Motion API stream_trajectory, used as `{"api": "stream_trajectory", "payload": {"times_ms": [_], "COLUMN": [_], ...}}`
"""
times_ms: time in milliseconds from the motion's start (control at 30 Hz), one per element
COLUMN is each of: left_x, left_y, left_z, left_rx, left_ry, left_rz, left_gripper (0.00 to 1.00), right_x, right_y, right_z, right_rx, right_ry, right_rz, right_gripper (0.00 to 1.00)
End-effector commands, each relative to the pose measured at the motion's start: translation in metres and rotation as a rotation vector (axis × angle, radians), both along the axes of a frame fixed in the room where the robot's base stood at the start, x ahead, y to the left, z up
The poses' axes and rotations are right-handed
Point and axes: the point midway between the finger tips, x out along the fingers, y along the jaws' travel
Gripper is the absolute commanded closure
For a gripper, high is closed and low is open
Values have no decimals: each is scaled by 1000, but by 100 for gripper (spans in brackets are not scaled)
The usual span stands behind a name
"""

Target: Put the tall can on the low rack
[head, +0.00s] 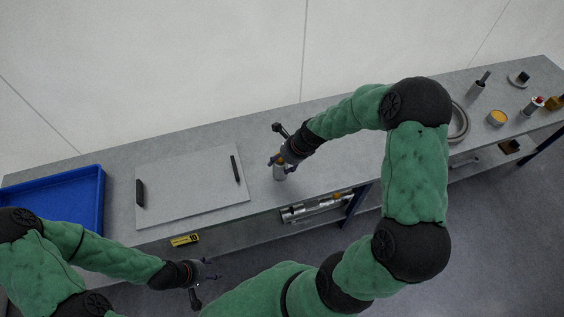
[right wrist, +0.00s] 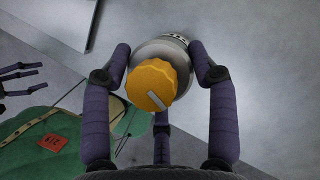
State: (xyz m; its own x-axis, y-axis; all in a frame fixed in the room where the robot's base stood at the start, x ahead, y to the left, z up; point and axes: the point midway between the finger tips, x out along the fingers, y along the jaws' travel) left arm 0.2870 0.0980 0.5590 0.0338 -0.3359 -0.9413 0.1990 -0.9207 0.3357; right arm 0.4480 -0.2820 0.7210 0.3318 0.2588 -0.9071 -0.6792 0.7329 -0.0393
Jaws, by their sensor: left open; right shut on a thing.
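My right gripper (head: 283,163) is shut on a silver can (head: 280,172) over the grey bench, right of a flat panel. In the right wrist view, the can (right wrist: 160,55) has a ridged orange cap (right wrist: 152,84) facing the camera, with fingers on both sides. I cannot tell whether its base touches the bench. A lower level under the bench holds silver cylindrical pieces (head: 312,209); I cannot tell whether this is the low rack.
The flat grey panel (head: 190,187) with two black handles lies on the bench (head: 330,180). A blue tray (head: 60,205) is at the left. A round dish (head: 459,124), an orange-topped tin (head: 497,118) and small parts stand at the right.

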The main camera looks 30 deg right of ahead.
Motion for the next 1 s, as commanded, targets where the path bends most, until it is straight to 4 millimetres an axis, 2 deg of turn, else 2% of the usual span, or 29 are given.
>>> {"api": "stream_trajectory", "payload": {"times_ms": [67,100,167,200,500,633,767,1000], "left_x": [0,0,0,0,0,0,0,0], "left_y": [0,0,0,0,0,0,0,0], "left_z": [-1,-1,-1,-1,-1,3,13,37], "left_rx": [0,0,0,0,0,0,0,0], "left_ry": [0,0,0,0,0,0,0,0], "left_rz": [0,0,0,0,0,0,0,0], "left_gripper": [44,44,44,44,44,44,44,44], "right_x": [0,0,0,0,0,-1,-6,-23], "right_y": [0,0,0,0,0,-1,-6,-18], "right_z": [-2,-3,-2,-2,-2,4,21,67], "right_rx": [0,1,1,1,1,0,-1,-1], "right_ry": [0,1,1,1,1,0,-1,-1], "right_rz": [0,0,0,0,0,0,-2,-2], "right_gripper": [78,38,21,17,17,17,17,17]}}
